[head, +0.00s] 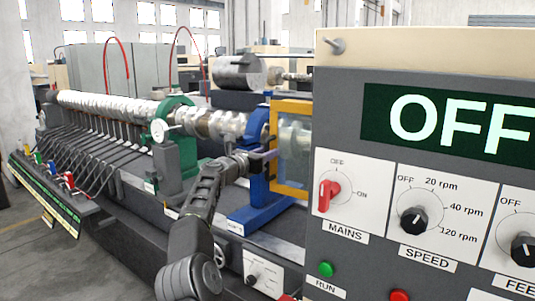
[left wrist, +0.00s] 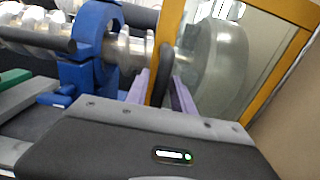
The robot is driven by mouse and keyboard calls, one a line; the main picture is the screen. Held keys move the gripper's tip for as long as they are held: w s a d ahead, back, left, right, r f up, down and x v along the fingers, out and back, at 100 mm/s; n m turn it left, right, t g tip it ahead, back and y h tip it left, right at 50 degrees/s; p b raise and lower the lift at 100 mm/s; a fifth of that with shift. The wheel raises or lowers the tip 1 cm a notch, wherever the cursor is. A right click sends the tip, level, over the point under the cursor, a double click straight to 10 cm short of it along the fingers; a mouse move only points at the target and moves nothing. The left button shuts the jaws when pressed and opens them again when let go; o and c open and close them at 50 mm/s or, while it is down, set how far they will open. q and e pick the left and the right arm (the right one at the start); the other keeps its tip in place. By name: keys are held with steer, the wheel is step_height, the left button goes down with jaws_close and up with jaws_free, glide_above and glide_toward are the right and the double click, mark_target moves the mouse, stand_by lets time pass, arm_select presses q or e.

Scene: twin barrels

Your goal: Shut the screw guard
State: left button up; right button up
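The screw guard is a yellow frame (head: 289,104) with a clear pane, at the middle right of the head view by the barrel. Its yellow bar (left wrist: 170,25) and a dark upright handle (left wrist: 166,66) show in the left wrist view. My left gripper (head: 268,155) is at the guard's left edge in the head view. In the left wrist view its two pale purple fingers (left wrist: 160,88) stand on either side of the bar and handle. Whether they press on them cannot be told. My right gripper is not in view.
A blue barrel support (head: 258,190) stands just left of the guard, with a green one (head: 183,150) farther left. The grey control panel (head: 345,120) reads OFF and blocks the right side. A pale round part (left wrist: 222,55) sits behind the pane.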

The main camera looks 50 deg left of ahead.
arm_select(q)
steer(key=shift+o, duration=0.7)
steer(key=shift+s+f+b, duration=0.1)
steer(key=shift+s+b, duration=0.3)
steer(key=shift+b, duration=0.1)
steer(key=b+v, duration=0.4)
steer(key=v, duration=0.3)
steer(key=shift+b, duration=0.4)
steer(key=shift+d, duration=0.1)
